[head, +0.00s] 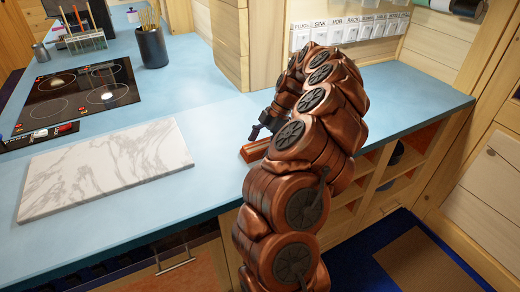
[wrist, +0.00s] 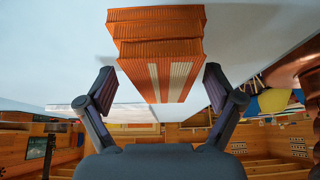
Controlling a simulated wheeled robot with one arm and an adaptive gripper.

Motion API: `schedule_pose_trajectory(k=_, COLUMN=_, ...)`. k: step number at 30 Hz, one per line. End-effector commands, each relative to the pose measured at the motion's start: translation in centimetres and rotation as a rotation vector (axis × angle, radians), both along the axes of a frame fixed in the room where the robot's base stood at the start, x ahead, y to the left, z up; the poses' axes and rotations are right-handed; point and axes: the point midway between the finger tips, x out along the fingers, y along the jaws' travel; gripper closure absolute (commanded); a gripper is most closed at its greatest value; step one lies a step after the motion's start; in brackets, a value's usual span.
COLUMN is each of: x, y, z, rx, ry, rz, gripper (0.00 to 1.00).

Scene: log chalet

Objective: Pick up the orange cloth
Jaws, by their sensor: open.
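The orange cloth (head: 253,151) is folded and lies on the blue counter, left of my arm in the head view. My arm hides part of it. In the wrist view the cloth (wrist: 157,50) is a folded orange stack with two pale stripes. My gripper (wrist: 158,88) is open, with one dark finger on each side of the cloth's near end. Gaps show between the fingers and the cloth. In the head view my gripper (head: 258,131) shows only in part, just above the cloth.
A white marble board (head: 105,165) lies on the blue counter (head: 215,115) to the left. Behind it are a black hob (head: 80,92) and a dark utensil pot (head: 152,47). A wooden post (head: 231,40) and a labelled switch panel (head: 345,28) stand behind my arm.

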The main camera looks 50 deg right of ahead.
Motion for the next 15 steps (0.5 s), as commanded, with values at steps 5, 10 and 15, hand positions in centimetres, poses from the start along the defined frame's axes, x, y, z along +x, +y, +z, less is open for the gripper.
schedule_pose_trajectory(k=5, x=0.01, y=0.00, z=-0.10, rx=0.000, ry=0.000, rz=0.000, gripper=0.08)
schedule_pose_trajectory(k=10, x=0.00, y=0.00, z=-0.07, rx=0.000, ry=0.000, rz=0.000, gripper=0.08)
schedule_pose_trajectory(k=15, x=0.01, y=0.00, z=-0.07, rx=0.000, ry=0.000, rz=0.000, gripper=0.15)
